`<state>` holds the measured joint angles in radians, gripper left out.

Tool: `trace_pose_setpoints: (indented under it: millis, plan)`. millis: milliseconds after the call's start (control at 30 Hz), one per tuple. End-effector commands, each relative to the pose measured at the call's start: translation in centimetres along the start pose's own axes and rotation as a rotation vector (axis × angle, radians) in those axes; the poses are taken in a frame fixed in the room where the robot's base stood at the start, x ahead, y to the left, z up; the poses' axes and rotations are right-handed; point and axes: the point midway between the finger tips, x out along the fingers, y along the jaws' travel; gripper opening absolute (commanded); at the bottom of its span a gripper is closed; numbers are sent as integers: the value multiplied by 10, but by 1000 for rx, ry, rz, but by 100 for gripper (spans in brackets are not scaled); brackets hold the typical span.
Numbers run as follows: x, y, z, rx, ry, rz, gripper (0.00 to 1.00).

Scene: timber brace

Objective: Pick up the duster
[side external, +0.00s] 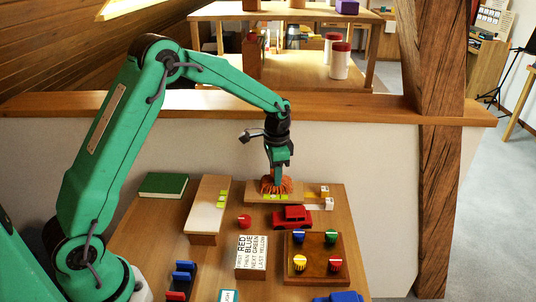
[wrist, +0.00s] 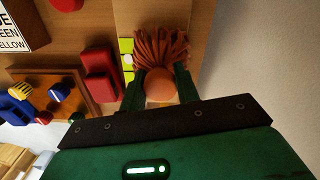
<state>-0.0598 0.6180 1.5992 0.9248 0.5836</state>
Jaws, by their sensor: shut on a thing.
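The duster (side external: 277,185) has reddish-brown bristles and is at the back of the table, on or just above a pale wooden board (side external: 258,197). In the wrist view the duster (wrist: 162,48) shows its fanned bristles and a round orange knob end between my fingers. My gripper (side external: 278,174) points down at it from above. In the wrist view my gripper (wrist: 160,82) is shut on the duster, one green finger on each side of the knob. I cannot tell whether the bristles still touch the board.
A red toy car (side external: 292,218) stands right in front of the board. A wooden tray with coloured knobs (side external: 316,262), a sign block (side external: 251,258), a long pale block (side external: 208,208) and a green book (side external: 163,185) are nearby. A timber post (side external: 438,150) rises at the right.

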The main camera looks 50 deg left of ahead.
Motion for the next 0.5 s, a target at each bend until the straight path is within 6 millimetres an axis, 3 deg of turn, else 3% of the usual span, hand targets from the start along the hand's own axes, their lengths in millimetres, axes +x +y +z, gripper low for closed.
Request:
trace_pose_setpoints:
  millis: [367,500]
  plan:
    - [-38,-1,-1,0,5,-3,8]
    - [-53,22,-2,4,3,-2,8]
